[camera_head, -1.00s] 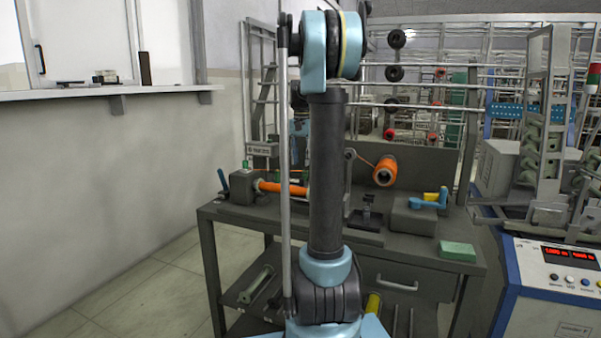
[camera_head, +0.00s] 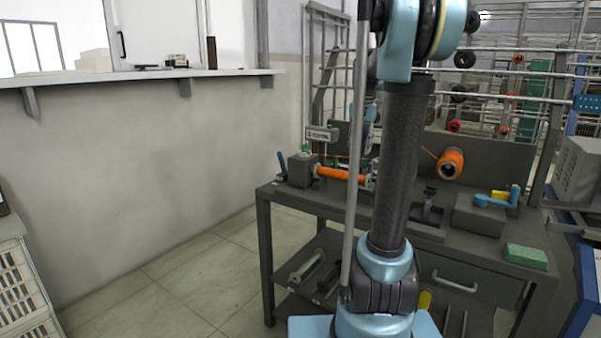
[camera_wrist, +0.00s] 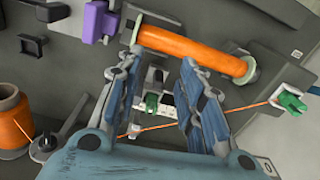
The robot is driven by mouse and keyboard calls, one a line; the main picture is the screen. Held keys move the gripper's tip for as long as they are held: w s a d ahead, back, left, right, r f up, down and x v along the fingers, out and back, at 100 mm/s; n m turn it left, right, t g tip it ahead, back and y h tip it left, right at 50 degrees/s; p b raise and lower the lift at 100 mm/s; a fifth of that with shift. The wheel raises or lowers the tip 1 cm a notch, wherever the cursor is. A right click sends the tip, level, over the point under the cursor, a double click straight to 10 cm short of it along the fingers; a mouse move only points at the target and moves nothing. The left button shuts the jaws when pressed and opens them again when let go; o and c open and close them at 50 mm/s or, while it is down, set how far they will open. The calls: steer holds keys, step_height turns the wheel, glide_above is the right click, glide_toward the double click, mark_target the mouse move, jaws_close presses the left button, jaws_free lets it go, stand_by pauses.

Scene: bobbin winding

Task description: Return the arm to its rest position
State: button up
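My arm stands upright in the head view, its dark tube (camera_head: 402,165) in front of the winding bench (camera_head: 470,262). My gripper (camera_wrist: 161,62) shows in the wrist view with its two blue-grey fingers apart and nothing held between them. An orange wound bobbin (camera_wrist: 195,45) lies across the winder just beyond the fingertips. It also shows in the head view (camera_head: 340,174), partly hidden by my arm. An orange thread runs across beneath the fingers. The gripper is mostly hidden behind the arm in the head view.
An orange spool (camera_head: 450,163) stands at the back of the bench. A yellow-and-blue part (camera_head: 498,200) and a green block (camera_head: 526,256) are on the right. A white shelf unit (camera_head: 22,285) is at the lower left. The floor (camera_head: 175,275) left of the bench is clear.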

steer(key=s+a+f+n, duration=0.2)
steer(key=s+f, duration=0.2)
steer(key=s, duration=0.5)
steer(key=s+a+f+n, duration=0.1)
steer(key=s+a+f, duration=0.15)
steer(key=s, duration=0.55)
steer(key=s+a+f+n+t, duration=0.1)
steer(key=s+a+f+n, duration=0.1)
steer(key=s+f, duration=1.3)
steer(key=shift+f+n+t, duration=0.4)
steer(key=shift+n, duration=0.2)
